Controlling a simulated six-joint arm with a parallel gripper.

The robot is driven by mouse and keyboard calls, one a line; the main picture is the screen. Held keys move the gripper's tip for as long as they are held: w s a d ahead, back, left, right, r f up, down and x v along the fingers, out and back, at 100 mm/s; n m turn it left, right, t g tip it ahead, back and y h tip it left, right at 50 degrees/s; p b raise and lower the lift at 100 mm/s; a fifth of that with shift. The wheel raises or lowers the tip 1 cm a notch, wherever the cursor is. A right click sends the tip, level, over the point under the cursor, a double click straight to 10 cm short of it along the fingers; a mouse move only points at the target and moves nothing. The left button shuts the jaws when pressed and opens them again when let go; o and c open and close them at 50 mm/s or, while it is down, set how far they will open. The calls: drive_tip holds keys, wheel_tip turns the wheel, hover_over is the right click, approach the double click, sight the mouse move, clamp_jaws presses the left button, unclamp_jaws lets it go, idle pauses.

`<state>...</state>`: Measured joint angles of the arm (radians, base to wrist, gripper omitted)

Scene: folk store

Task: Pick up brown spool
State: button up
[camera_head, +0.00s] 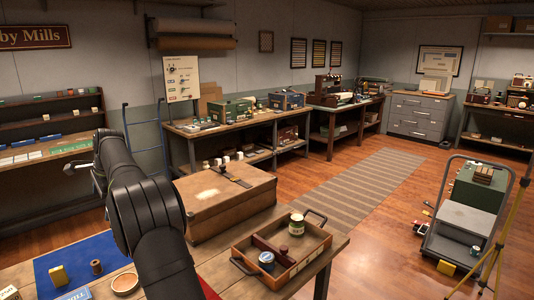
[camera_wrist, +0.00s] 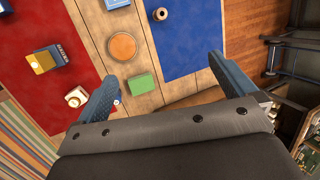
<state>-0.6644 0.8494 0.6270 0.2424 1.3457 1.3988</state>
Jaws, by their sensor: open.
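The brown spool (camera_head: 96,267) stands on the blue mat (camera_head: 62,262) at the lower left of the head view, with a yellow block (camera_head: 58,276) to its left. In the wrist view the spool (camera_wrist: 160,14) is near the top edge, on the blue mat (camera_wrist: 188,45). My gripper (camera_wrist: 162,68) is open and empty, its two blue-grey fingers spread wide. The spool lies beyond the fingertips, apart from them and between their lines.
A round orange-brown dish (camera_wrist: 122,46) and a green box (camera_wrist: 142,85) lie on the bare wood between the blue mat and a red mat (camera_wrist: 60,20). A wooden tray (camera_head: 290,262) with cans and a large brown case (camera_head: 225,205) stand to the right in the head view.

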drive_tip(key=c, duration=1)
drive_tip(key=shift+o, duration=0.2)
drive_tip(key=n+t+h, duration=0.2)
drive_tip(key=n, duration=1.5)
hover_over(99, 273)
drive_tip(key=s, duration=0.2)
drive_tip(key=f, duration=2.4)
drive_tip(key=shift+w+d+f, duration=0.1)
drive_tip(key=shift+w+f, duration=0.1)
drive_tip(key=shift+w, duration=0.05)
drive_tip(key=shift+y, duration=0.3)
drive_tip(key=shift+w+d+x, duration=0.15)
drive_tip(key=shift+x, duration=1.15)
drive_tip(key=shift+w+d+x, duration=0.15)
drive_tip(key=shift+x, duration=1.2)
